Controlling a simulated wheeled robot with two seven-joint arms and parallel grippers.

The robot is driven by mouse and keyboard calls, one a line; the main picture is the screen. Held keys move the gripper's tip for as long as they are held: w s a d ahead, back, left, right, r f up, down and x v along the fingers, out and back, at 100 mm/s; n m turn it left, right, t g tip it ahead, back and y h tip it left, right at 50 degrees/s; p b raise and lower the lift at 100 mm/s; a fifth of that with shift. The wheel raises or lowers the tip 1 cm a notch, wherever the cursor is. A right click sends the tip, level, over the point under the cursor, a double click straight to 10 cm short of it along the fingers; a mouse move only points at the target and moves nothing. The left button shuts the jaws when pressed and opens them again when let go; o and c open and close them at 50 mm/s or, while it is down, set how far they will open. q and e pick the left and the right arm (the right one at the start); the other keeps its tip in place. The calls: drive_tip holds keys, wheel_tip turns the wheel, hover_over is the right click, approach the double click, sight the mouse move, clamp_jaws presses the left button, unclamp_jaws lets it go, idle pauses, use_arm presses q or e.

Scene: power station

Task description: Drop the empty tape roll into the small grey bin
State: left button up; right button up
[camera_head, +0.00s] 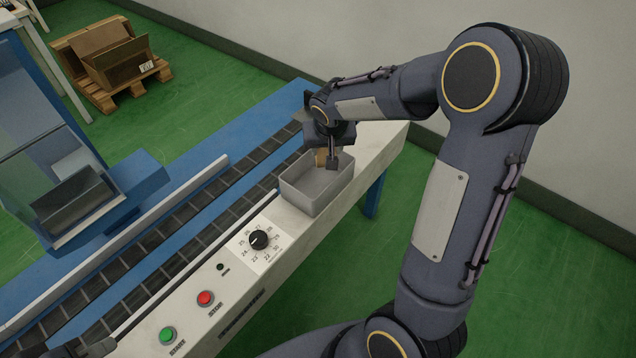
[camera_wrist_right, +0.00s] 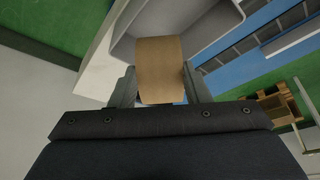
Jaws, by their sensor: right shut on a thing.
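The small grey bin (camera_head: 312,192) stands on the pale machine ledge. Its near edge also shows at the top of the right wrist view (camera_wrist_right: 122,48). My right gripper (camera_head: 328,162) is at the bin's far side, over its opening, pointing down. It is shut on the tan empty tape roll (camera_wrist_right: 160,70), which sits between its two fingers in the right wrist view.
A conveyor (camera_head: 190,222) with dark rollers and blue sides runs beside the ledge. A dial (camera_head: 259,239), a red button (camera_head: 205,298) and a green button (camera_head: 167,335) sit in front of the bin. A cardboard box (camera_head: 112,62) lies on a pallet at the back left.

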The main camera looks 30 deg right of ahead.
drive_tip(key=shift+f, duration=0.15)
drive_tip(key=o, duration=1)
drive_tip(key=shift+o, duration=0.2)
drive_tip(key=p+v, duration=0.1)
drive_tip(key=v, duration=0.6)
drive_tip(key=shift+s+r, duration=0.2)
drive_tip(key=shift+r, duration=0.15)
drive_tip(key=s+a+r+n+y+p, duration=0.1)
drive_tip(key=s+a+r+p, duration=0.3)
drive_tip(key=s, duration=0.7)
drive_tip(key=s+a+r+n+t+y+p, duration=0.1)
drive_tip(key=s+a+r+n+y+p, duration=0.1)
drive_tip(key=s+a+r+y+p, duration=0.2)
drive_tip(key=s+a+r+p, duration=0.1)
drive_tip(key=s+r+p, duration=0.2)
drive_tip(key=s+r, duration=0.2)
drive_tip(key=shift+s+a+r+t+y, duration=0.15)
drive_tip(key=shift+s+t+y, duration=0.15)
drive_tip(key=shift+s, duration=1.45)
